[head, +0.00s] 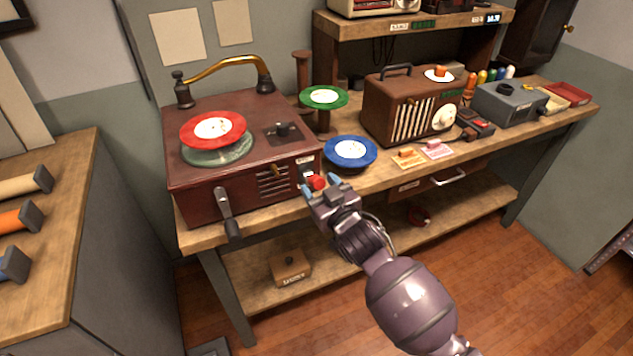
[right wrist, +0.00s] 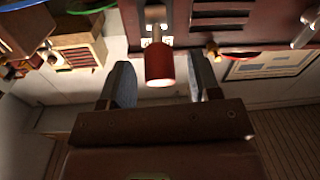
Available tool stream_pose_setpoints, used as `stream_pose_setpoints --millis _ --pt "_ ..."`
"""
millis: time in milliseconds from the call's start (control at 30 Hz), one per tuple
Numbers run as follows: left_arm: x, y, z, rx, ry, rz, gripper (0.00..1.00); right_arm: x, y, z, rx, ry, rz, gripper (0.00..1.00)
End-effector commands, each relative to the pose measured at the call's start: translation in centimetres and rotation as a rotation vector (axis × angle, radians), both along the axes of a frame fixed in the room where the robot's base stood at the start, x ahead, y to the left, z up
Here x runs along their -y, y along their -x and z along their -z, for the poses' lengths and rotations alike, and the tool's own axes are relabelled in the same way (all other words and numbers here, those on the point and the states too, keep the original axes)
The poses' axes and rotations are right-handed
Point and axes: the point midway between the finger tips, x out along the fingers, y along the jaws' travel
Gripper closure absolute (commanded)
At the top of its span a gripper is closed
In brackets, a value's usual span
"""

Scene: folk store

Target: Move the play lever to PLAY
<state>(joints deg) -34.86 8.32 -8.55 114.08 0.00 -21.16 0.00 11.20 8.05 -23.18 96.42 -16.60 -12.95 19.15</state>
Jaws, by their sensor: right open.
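The record player (head: 240,150) is a dark red box at the left end of the workbench, with a red record (head: 213,129) on its platter. The play lever has a red knob (head: 317,182) on the right part of the front face, by a small pale label plate. My right gripper (head: 322,190) is at this knob. In the right wrist view the red knob (right wrist: 159,65) shows between the two open fingers, with space on both sides. I cannot read which position the lever is in. My left gripper is not in view.
A crank handle (head: 228,212) sticks out from the player's front, left of my right gripper. A blue record (head: 350,151) and a green record (head: 323,97) stand to the right, near a brown radio (head: 411,106). A small wooden box (head: 290,267) sits on the lower shelf.

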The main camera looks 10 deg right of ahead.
Motion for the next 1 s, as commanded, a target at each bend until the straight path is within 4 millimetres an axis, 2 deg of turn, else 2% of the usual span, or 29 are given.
stream_pose_setpoints --millis 200,533,900,1000 --pt "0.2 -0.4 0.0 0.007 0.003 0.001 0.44 -0.6 -1.6 0.1 -0.001 -0.001 0.0 0.43" --pt "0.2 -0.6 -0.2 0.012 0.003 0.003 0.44 -0.7 -1.9 0.0 0.0 -0.001 0.0 0.43" --pt "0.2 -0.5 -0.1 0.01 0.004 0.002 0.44 -0.7 -1.8 0.0 0.0 0.0 0.0 0.98" --pt "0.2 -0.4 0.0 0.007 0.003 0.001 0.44 -0.7 -1.8 0.0 0.0 0.0 0.0 1.0"
